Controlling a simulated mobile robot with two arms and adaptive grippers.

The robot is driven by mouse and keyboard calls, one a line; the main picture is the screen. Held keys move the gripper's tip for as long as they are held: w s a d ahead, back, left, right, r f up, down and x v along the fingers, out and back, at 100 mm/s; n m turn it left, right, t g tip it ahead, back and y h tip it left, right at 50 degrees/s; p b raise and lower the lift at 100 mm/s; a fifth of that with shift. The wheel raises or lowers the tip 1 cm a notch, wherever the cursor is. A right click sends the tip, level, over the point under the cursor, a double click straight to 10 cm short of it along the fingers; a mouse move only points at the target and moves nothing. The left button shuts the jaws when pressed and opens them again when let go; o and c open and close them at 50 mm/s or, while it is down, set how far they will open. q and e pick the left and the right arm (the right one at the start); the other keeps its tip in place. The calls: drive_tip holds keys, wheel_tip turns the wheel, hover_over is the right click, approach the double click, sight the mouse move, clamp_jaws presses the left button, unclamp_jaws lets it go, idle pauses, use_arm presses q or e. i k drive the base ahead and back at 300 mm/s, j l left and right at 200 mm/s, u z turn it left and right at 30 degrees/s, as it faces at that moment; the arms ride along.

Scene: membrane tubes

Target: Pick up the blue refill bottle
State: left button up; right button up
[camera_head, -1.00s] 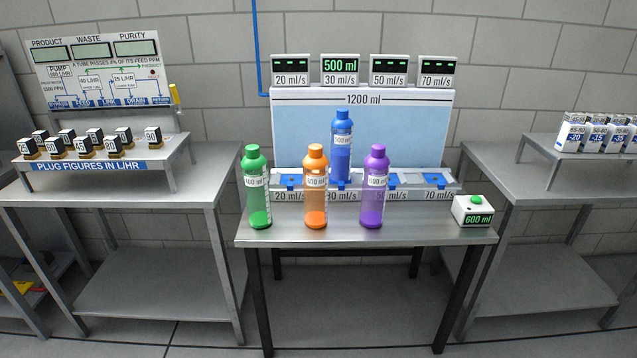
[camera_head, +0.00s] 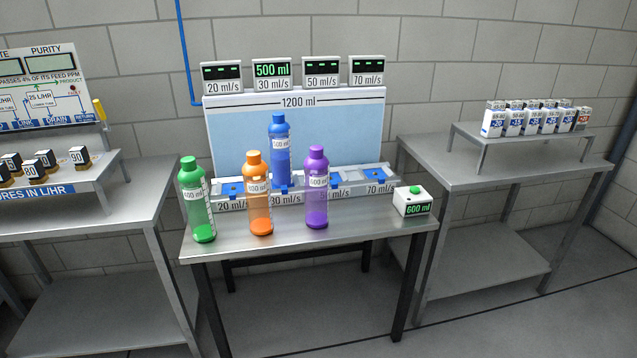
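The blue refill bottle (camera_head: 280,163) stands upright at the back of the middle table, on the 30 ml/s place of the dispenser row (camera_head: 345,188). The orange bottle (camera_head: 259,195) stands in front of it and a little left, hiding part of its lower left. The display above the 30 ml/s place (camera_head: 272,72) reads 500 ml; the other displays show dashes. Neither of my grippers is in view.
A green bottle (camera_head: 197,200) and a purple bottle (camera_head: 317,190) stand near the front of the middle table (camera_head: 300,242). A white box with a green button (camera_head: 413,201) reads 600 ml. Side tables stand left (camera_head: 120,205) and right (camera_head: 490,160), with gaps between.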

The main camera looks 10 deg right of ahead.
sight(280, 137)
drive_tip(key=i+u, duration=0.3)
drive_tip(key=i, duration=0.85)
